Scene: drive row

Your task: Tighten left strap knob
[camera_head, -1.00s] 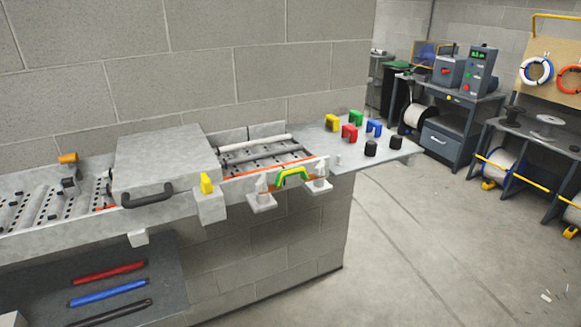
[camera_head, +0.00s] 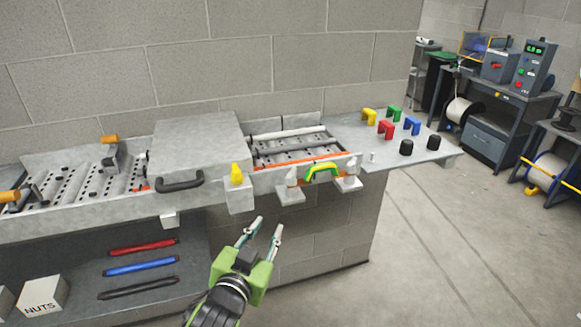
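Two orange-handled knobs on dark brackets stand on the perforated bed at the left: one at the back (camera_head: 110,139) and one at the left picture edge (camera_head: 10,196), partly cut off. A yellow knob (camera_head: 237,173) stands on a grey block at the bench front. I cannot tell which of them is the left strap knob.
A grey lidded box (camera_head: 197,142) with a black handle sits on the bench (camera_head: 115,219). A green-yellow handle (camera_head: 322,170) rests between two brackets. Colored blocks stand on the right shelf (camera_head: 350,129). A NUTS box (camera_head: 42,295) and bars lie below.

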